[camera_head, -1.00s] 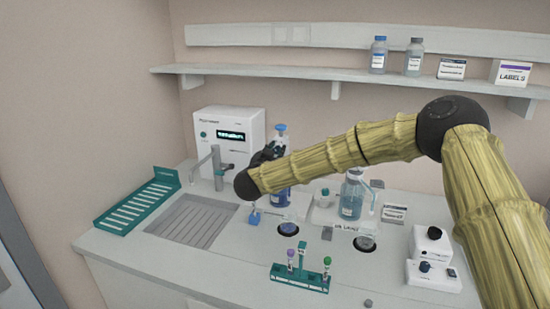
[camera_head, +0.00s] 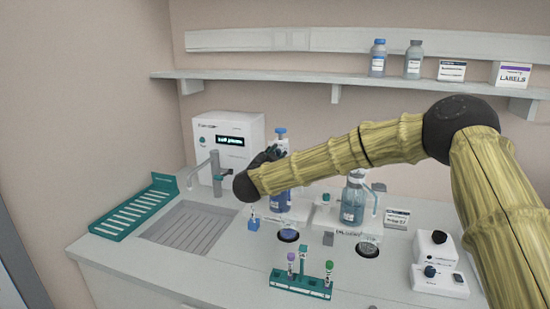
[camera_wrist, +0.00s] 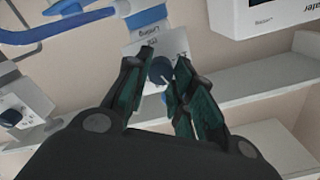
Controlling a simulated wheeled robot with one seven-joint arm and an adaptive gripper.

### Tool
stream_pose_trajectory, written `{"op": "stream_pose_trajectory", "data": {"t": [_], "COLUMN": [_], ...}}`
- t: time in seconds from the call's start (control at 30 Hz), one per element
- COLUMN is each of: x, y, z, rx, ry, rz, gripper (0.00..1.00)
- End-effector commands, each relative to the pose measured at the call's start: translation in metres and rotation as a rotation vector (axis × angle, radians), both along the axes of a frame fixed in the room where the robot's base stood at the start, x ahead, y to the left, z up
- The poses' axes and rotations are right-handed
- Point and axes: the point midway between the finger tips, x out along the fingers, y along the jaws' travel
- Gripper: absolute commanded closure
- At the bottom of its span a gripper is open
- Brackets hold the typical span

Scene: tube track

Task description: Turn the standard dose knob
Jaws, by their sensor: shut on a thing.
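The knob (camera_wrist: 158,71) is dark blue and round with a pale pointer line, on a white labelled plate (camera_wrist: 141,42) in the wrist view. The small print cannot be read for certain. My gripper (camera_wrist: 162,80) has its two dark fingers on either side of the knob, shut on it. In the head view my gripper (camera_head: 269,157) is beside the blue-topped bottle dispenser (camera_head: 281,137). My own wrist and fingers hide the knob there.
A white machine with a lit display (camera_head: 229,141) stands behind the sink grate (camera_head: 188,228). A clear dispenser bottle (camera_head: 352,205) is right of my gripper. A green tube rack (camera_head: 301,283) is in front. A two-knob device (camera_head: 438,265) stands at right.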

Motion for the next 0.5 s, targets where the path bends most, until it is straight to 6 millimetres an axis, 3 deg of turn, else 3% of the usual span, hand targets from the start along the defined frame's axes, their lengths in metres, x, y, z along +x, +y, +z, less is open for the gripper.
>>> {"op": "stream_pose_trajectory", "data": {"t": [0.13,0.17,0.27,0.5], "x": [0.0,0.0,-0.0001,-0.0001], "y": [-0.0006,-0.0007,-0.0005,-0.0002], "z": [-0.0005,-0.0005,-0.0005,-0.0003], "rx": [-0.001,-0.001,-0.001,-0.001], "ry": [0.001,0.001,0.001,0.0], "rz": [-0.001,-0.001,-0.001,0.0], "gripper": [1.0,0.72,0.54,0.54]}}
